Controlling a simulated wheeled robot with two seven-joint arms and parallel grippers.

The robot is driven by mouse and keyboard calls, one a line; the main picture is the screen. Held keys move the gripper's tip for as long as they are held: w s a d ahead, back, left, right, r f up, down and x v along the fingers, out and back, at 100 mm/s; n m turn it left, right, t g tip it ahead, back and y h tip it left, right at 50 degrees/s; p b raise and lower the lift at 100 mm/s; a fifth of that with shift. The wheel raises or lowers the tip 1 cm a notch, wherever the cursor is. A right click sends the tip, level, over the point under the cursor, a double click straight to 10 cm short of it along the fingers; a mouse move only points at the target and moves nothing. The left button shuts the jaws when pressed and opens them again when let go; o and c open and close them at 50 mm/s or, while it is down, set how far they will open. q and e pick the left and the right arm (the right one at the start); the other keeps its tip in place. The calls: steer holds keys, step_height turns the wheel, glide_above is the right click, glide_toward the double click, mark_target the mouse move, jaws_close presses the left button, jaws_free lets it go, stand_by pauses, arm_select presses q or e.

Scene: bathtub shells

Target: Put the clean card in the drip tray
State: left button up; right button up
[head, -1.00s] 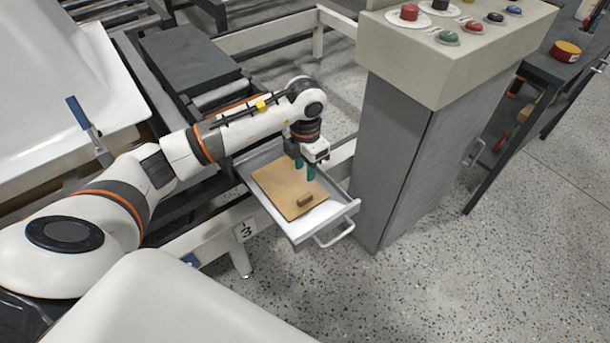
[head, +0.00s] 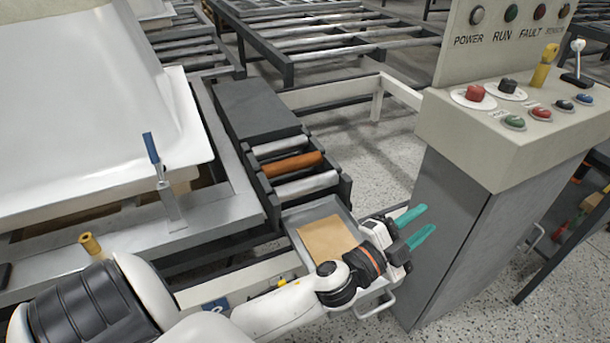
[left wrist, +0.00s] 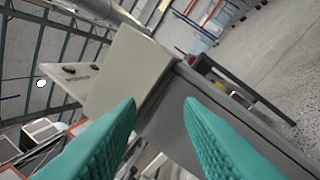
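The tan card (head: 328,238) lies flat in the grey metal drip tray (head: 297,217), which sits below the end of the roller conveyor in the head view. My left forearm and wrist cover the tray's near part. My left gripper (head: 413,226) is raised to the right of the tray, beside the control pedestal. Its teal fingers are apart with nothing between them, as the left wrist view (left wrist: 163,125) also shows. My right gripper is not in view.
The control pedestal (head: 462,200) with buttons stands close to the right of my left gripper. Conveyor rollers (head: 291,165) lie behind the tray. A white tub shell (head: 90,100) fills the left.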

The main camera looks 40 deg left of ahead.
arm_select(q)
steer(key=s+a+f+n+g+y, duration=0.2)
steer(key=s+f+n+g, duration=0.1)
steer(key=f, duration=0.2)
steer(key=s+a+f+n+g+y, duration=0.2)
steer(key=s+a+f+n+g, duration=0.1)
steer(key=f, duration=0.2)
steer(key=s+a+f+n+g+y, duration=0.2)
steer(key=s+f+n, duration=0.1)
steer(key=f+n, duration=0.1)
steer(key=shift+s+a+f+g+y, duration=0.1)
steer(key=shift+s+f+g+y, duration=0.1)
steer(key=shift+f, duration=0.2)
steer(key=shift+s+a+f+g+y, duration=0.1)
steer(key=shift+s+f+g+y, duration=0.1)
steer(key=shift+f, duration=0.2)
steer(key=s+f+n+g+h, duration=0.1)
steer(key=s+f+g, duration=0.2)
steer(key=s, duration=0.4)
steer(key=s+d+f+n+g, duration=0.1)
steer(key=s+f+g, duration=0.3)
steer(key=s, duration=0.3)
steer(key=shift+s+d+f+h, duration=0.15)
steer(key=shift+s+d+h, duration=0.1)
steer(key=shift+h, duration=0.15)
steer(key=shift+w, duration=0.1)
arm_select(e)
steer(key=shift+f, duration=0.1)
